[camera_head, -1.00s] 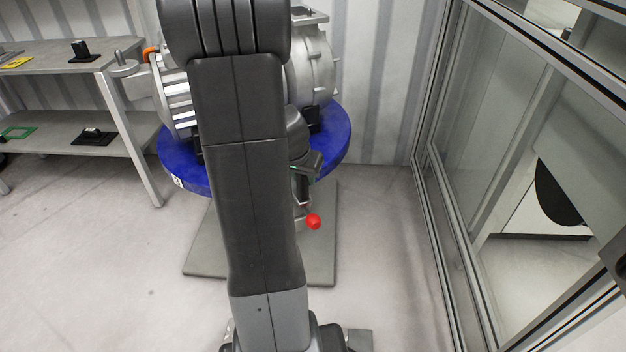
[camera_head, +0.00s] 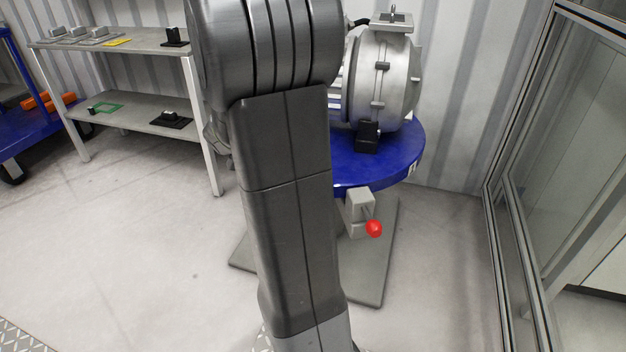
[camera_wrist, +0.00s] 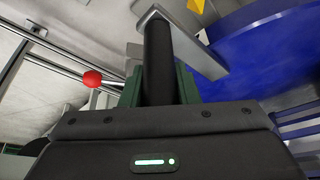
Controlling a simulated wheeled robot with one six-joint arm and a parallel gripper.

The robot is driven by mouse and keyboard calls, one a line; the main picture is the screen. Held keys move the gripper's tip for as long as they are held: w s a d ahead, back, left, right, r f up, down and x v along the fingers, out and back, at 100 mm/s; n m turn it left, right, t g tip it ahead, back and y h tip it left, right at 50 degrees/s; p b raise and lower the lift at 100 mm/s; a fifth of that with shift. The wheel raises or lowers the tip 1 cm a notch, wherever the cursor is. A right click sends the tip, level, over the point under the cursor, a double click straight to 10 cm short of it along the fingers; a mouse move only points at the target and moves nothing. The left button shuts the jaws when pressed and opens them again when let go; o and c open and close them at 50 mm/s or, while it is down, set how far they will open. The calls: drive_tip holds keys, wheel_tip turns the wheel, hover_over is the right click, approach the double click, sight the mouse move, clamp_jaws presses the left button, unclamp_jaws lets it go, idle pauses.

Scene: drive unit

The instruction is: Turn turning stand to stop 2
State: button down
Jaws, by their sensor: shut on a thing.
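The turning stand has a round blue top (camera_head: 385,165) over a grey floor plate (camera_head: 375,275). A silver-grey drive unit (camera_head: 385,80) sits on the top, partly hidden behind my arm. A lever with a red knob (camera_head: 374,229) sticks out from a grey block below the rim; the red knob (camera_wrist: 92,79) also shows in the wrist view, left of my fingers. In the wrist view my gripper (camera_wrist: 160,88) is shut on a black upright handle (camera_wrist: 158,55). A grey bracket (camera_wrist: 190,45) joins the handle near the blue top (camera_wrist: 265,50). The head view hides my gripper behind my arm.
A grey shelf (camera_head: 140,42) with small parts stands at the left, and a blue cart (camera_head: 35,130) beyond it. A framed glass partition (camera_head: 560,150) is at the right. A ribbed wall (camera_head: 465,100) is close behind the stand. Floor at the left is open.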

drive_tip(key=shift+w+a, duration=0.2)
drive_tip(key=shift+a, duration=0.7)
drive_tip(key=shift+w+a, duration=0.2)
drive_tip(key=shift+a, duration=0.7)
drive_tip(key=c, duration=1.1)
unclamp_jaws()
drive_tip(key=p+v, duration=0.5)
drive_tip(key=v, duration=0.9)
drive_tip(key=shift+f, duration=0.15)
